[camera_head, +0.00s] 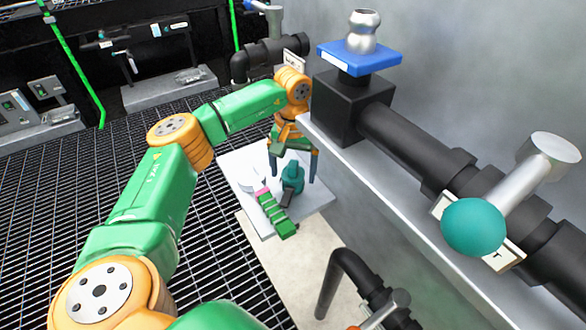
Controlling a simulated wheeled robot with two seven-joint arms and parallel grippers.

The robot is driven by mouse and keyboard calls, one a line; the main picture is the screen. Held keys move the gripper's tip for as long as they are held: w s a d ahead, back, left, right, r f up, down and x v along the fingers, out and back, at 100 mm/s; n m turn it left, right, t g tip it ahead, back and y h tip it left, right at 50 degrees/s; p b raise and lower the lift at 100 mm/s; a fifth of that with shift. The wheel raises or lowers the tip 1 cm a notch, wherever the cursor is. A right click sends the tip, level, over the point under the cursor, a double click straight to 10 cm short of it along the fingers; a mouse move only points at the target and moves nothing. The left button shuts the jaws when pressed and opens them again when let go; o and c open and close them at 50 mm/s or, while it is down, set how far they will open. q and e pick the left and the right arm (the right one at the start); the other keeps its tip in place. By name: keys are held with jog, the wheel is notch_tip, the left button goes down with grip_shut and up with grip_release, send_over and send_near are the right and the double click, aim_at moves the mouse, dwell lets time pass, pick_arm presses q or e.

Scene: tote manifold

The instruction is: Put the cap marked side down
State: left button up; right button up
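My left gripper (292,163) reaches over a small white table (313,195) in the middle of the view. Its two fingers are spread and point down. A teal rounded piece (292,177) with a dark part at its front is on the table, below and between the fingers. I cannot tell whether the fingers touch it. No marking on it can be made out, and I cannot tell for sure that it is the cap. My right gripper is not in view.
A green block-shaped tool (278,216) with a pink part and a white piece (252,184) lie on the table. A grey ledge with a black pipe (405,140), blue plate (360,58) and teal ball (473,228) runs along the right. Dark grating (215,245) lies left.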

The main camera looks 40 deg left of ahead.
pick_arm(q)
jog(key=shift+r, duration=0.2)
notch_tip(320, 180, up, 12)
jog(key=p, duration=0.3)
jog(key=shift+f+p, duration=0.25)
jog(key=shift+p, duration=0.05)
jog(key=shift+r, duration=0.2)
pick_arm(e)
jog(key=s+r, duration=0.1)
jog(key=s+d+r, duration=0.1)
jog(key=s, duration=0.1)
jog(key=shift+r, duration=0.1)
